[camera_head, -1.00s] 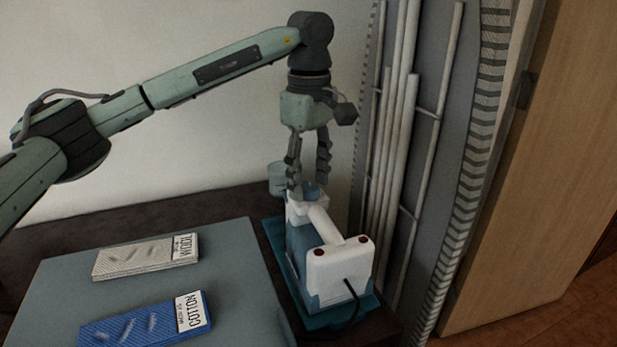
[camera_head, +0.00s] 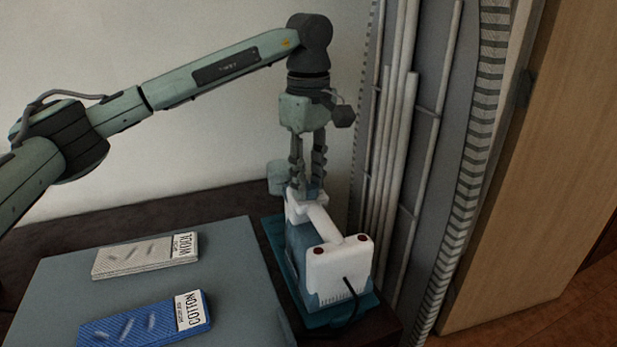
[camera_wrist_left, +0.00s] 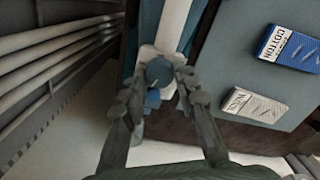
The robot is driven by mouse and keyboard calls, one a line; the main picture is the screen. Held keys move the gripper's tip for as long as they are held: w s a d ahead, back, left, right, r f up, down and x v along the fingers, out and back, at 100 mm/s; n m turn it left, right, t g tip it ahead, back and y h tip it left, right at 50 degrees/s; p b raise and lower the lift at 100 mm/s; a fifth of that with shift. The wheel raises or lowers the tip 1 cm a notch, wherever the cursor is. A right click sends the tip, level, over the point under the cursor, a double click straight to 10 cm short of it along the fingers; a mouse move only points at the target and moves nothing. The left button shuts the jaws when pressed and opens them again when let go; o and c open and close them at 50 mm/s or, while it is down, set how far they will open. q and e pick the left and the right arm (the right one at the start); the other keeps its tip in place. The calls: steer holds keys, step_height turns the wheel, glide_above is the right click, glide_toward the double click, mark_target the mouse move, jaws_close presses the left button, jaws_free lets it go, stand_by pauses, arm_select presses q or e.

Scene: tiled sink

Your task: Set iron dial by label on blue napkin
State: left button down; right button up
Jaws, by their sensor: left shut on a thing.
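The white and blue iron (camera_head: 340,268) stands on a teal base (camera_head: 367,305) at the right end of the dark counter. Its round blue dial (camera_wrist_left: 159,72) shows in the left wrist view, near the front of the white handle. My left gripper (camera_head: 307,188) points down over that end of the iron, shut on the dial; in the left wrist view its fingertips (camera_wrist_left: 158,82) are on either side of it. The dial's setting marks cannot be read. The blue napkin (camera_head: 135,322) lies folded on the board, with a white label (camera_head: 190,311) reading COTTON. My right gripper is not in view.
A folded ironing board frame (camera_head: 400,150) stands close at the iron's right. A black cord (camera_head: 352,308) hangs from the iron.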

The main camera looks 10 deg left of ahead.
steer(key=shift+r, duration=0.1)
arm_select(q)
steer(key=m, duration=0.3)
steer(key=shift+m+b, duration=0.3)
steer(key=shift+m, duration=1.8)
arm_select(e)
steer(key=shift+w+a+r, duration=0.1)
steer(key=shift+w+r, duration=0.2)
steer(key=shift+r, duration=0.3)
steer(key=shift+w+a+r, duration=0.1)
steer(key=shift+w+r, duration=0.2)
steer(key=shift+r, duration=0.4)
arm_select(q)
steer(key=c, duration=1.2)
jaws_free()
steer(key=shift+o, duration=0.2)
steer(key=shift+r, duration=0.15)
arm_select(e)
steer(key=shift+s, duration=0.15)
